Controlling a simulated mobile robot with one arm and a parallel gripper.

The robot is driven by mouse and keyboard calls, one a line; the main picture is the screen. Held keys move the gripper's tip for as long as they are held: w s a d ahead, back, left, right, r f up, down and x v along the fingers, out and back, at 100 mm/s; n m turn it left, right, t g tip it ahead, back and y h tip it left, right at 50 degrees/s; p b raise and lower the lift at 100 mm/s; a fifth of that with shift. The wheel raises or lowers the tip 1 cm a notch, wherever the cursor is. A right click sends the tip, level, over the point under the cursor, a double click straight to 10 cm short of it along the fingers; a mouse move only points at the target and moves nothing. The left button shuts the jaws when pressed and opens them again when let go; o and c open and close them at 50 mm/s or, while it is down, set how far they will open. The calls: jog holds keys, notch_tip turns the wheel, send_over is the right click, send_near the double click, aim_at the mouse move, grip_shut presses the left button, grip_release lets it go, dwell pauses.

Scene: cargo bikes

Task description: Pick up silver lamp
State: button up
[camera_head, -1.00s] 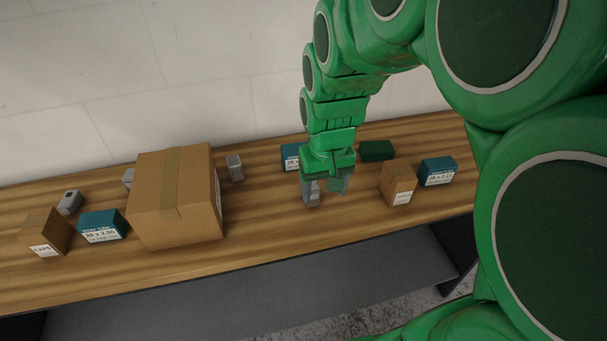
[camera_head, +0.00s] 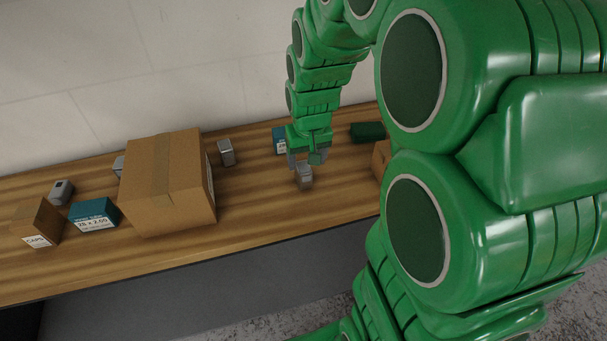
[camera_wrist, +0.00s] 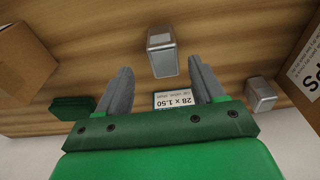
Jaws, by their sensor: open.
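A small silver lamp (camera_head: 304,177) stands on the wooden bench just under my gripper (camera_head: 304,157) in the head view. In the wrist view the lamp (camera_wrist: 161,55) shows beyond and between the two spread fingertips of my gripper (camera_wrist: 160,66). The gripper is open and empty. The lamp's near end faces the wrist camera, and I cannot tell whether a finger touches it. A similar silver block (camera_head: 226,152) stands further left, near the wall; one also shows at the right of the wrist view (camera_wrist: 260,95).
A large cardboard box (camera_head: 170,190) stands left on the bench. A teal box (camera_head: 279,141) is behind my gripper; a dark green box (camera_head: 367,131) is to its right. A small brown box (camera_head: 381,160) is partly hidden by my arm. Bare wood lies left of the lamp.

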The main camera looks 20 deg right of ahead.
aim_at(304, 167)
jog(key=shift+w+a+f, duration=0.15)
jog(key=shift+w+f, duration=0.05)
jog(key=shift+f, duration=1)
jog(key=shift+w+a+f, duration=0.15)
jog(key=shift+f, duration=1)
jog(key=c, duration=1.1)
